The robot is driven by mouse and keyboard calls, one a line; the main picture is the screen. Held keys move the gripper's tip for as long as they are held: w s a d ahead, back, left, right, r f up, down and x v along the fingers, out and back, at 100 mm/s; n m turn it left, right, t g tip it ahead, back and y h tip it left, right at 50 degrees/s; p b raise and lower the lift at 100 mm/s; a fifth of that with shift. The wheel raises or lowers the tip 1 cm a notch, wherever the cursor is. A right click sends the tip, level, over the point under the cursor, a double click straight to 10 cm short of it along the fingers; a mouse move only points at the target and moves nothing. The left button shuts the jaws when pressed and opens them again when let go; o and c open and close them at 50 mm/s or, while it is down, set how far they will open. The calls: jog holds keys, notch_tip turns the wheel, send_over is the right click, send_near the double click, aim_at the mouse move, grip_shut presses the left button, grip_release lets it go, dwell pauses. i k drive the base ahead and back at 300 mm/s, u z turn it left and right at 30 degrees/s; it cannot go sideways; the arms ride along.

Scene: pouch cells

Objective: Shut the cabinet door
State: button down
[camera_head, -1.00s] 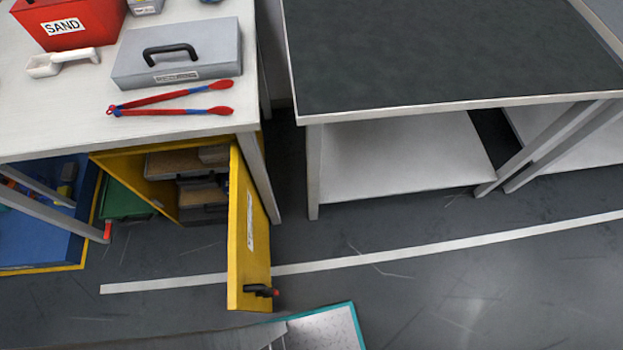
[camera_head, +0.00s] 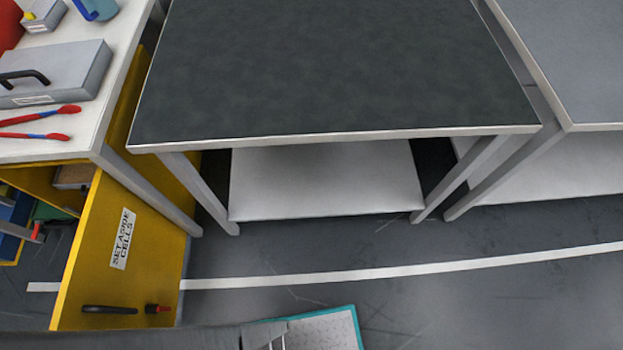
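The yellow cabinet door (camera_head: 152,232) stands open at the lower left, swung out from the yellow cabinet under the white table. It bears a white label reading "SET ASIDE CELLS" (camera_head: 123,238). Near its lower edge are a black handle (camera_head: 110,309) and a red-tipped black knob (camera_head: 158,308). Part of the cabinet's inside (camera_head: 75,175) shows behind the door, with boxes in it. My gripper is not in view.
The white table (camera_head: 95,125) at left holds a grey case (camera_head: 60,75) and red-blue tongs (camera_head: 40,124). A dark-topped table (camera_head: 320,70) stands in the middle, another table (camera_head: 570,60) at right.

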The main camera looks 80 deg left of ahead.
aim_at(126, 256)
jog(key=i, duration=0.15)
jog(key=u, duration=4.55)
jog(key=k, duration=0.7)
jog(key=u, duration=0.05)
